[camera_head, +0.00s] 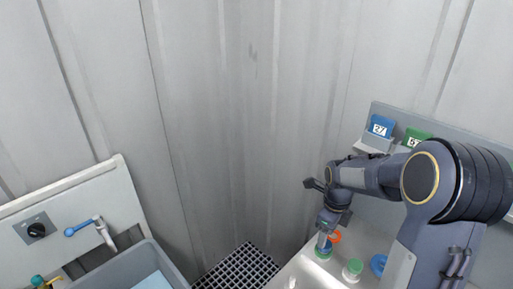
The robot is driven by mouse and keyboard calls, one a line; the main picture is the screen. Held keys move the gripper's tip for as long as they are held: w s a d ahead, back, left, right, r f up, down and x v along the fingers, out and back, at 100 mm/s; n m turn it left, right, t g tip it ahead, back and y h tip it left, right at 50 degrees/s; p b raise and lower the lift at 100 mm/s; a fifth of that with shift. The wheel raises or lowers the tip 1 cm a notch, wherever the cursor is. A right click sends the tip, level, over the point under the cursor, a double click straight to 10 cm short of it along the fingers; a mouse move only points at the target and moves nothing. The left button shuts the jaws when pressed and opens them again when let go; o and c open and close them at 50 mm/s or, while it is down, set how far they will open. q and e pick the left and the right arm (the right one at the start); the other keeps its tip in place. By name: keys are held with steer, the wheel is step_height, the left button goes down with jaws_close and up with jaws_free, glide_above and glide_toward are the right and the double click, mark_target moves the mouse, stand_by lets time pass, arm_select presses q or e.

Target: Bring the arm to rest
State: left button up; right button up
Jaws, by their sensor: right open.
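My right arm (437,180) comes in from the right edge and bends down over a pale counter. My right gripper (323,244) points down and is open. It is small in view, close above or around a green-rimmed vessel (323,254); I cannot tell whether it touches it. An orange ring-shaped item (335,237) is just behind the gripper. A white vessel with a green top (352,270) stands to its right, and a blue round item (378,264) is partly hidden by my arm. My left gripper is not in view.
A blue holder marked 27 (381,126) and a green holder (415,136) sit on the back panel behind my arm. A grey sink (120,268) with a blue-handled tap (88,225) is at left. A dark floor grate (238,270) lies between. Corrugated walls close the back.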

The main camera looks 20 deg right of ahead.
steer(key=s+a+r+n+t+y, duration=0.2)
steer(key=s+a+r+n, duration=0.3)
steer(key=n, duration=0.8)
steer(key=s+a+r+n+t+y, duration=0.1)
steer(key=s+a+r+n+t, duration=0.2)
steer(key=s+a+n, duration=0.6)
steer(key=shift+s+a+r+n+t+y, duration=0.35)
steer(key=shift+s+r+n, duration=0.8)
steer(key=shift+s+n, duration=1.45)
steer(key=shift+w, duration=0.25)
